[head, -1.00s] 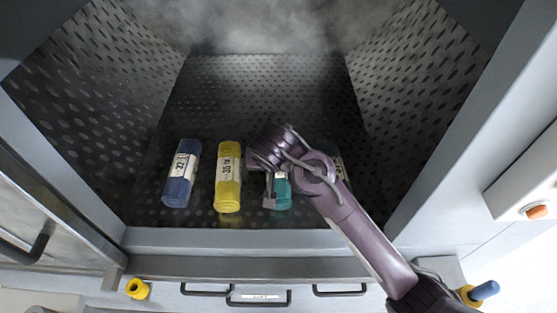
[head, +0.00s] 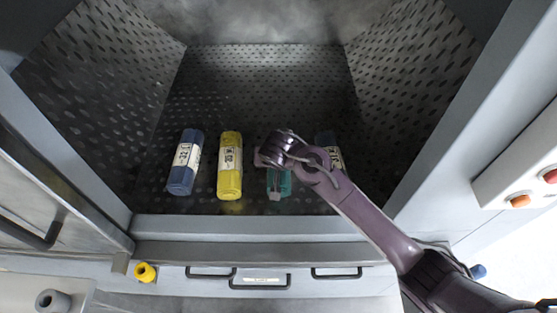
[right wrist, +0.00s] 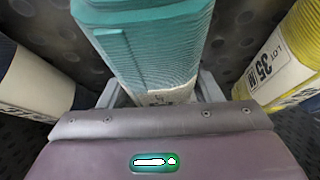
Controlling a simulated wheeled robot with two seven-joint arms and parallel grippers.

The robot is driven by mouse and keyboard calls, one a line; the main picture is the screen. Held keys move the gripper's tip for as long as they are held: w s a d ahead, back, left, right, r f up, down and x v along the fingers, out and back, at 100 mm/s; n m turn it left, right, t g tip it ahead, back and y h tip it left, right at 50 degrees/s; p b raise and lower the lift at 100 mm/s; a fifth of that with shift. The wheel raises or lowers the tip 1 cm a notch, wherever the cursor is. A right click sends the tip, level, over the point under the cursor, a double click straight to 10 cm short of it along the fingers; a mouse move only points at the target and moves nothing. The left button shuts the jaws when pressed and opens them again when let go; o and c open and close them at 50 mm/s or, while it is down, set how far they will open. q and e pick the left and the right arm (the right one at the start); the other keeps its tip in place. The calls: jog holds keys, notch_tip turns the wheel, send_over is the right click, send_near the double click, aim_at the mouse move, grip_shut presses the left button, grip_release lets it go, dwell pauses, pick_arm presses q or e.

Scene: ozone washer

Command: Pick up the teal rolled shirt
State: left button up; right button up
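The teal rolled shirt (head: 286,184) lies on the perforated metal floor of the chamber, third roll from the left, partly hidden under my right gripper. My right gripper (head: 276,183) reaches down over it. In the right wrist view, the teal rolled shirt (right wrist: 150,45) lies between the two grey fingers, one on each side near its pale label. The fingers look spread apart; firm contact cannot be made out. My left gripper is out of view.
A yellow roll (head: 230,168) and a blue roll (head: 185,165) lie to the left. Another dark blue roll (head: 327,147) lies to the right, partly hidden by my arm. Perforated walls enclose the sides. The front sill (head: 250,226) bounds the floor; the floor behind is clear.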

jog(key=c, duration=0.6)
jog(key=shift+r, duration=0.1)
